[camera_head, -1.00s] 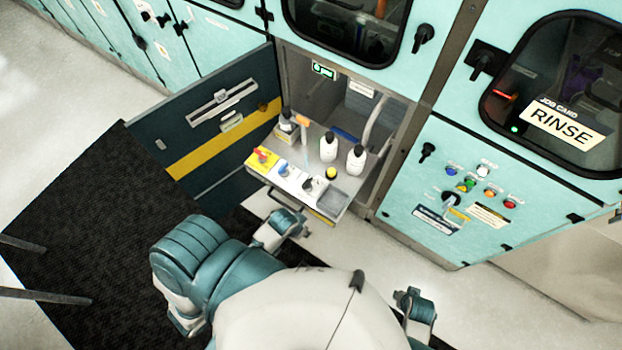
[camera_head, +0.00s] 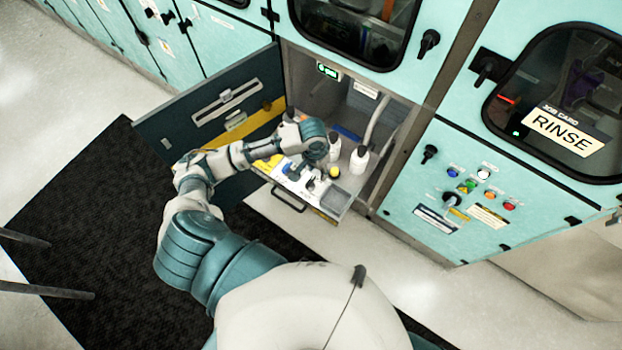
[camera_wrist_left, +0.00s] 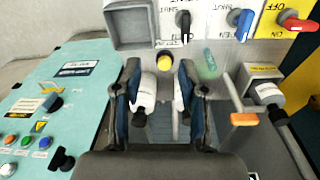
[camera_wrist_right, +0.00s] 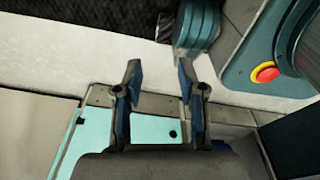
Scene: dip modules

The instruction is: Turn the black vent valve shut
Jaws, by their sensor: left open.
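The black vent valve (camera_wrist_left: 184,22) shows near the top of the left wrist view, on a white label plate. A blue valve (camera_wrist_left: 241,20) and a red valve (camera_wrist_left: 296,23) stand in the same row. My left gripper (camera_wrist_left: 160,72) is open and empty above the pull-out shelf; in the head view its jaws (camera_head: 298,170) are small and unclear. My right gripper (camera_wrist_right: 159,72) is open and empty, pointing at the floor and cabinet base, far from the valve.
A yellow cap (camera_wrist_left: 164,61) and white bottles (camera_head: 359,158) stand near my left gripper. An orange-headed tool (camera_wrist_left: 245,118) and another bottle (camera_wrist_left: 268,92) are beside it. A grey square tray (camera_wrist_left: 128,25) adjoins the valve row. The open door (camera_head: 205,105) stands left.

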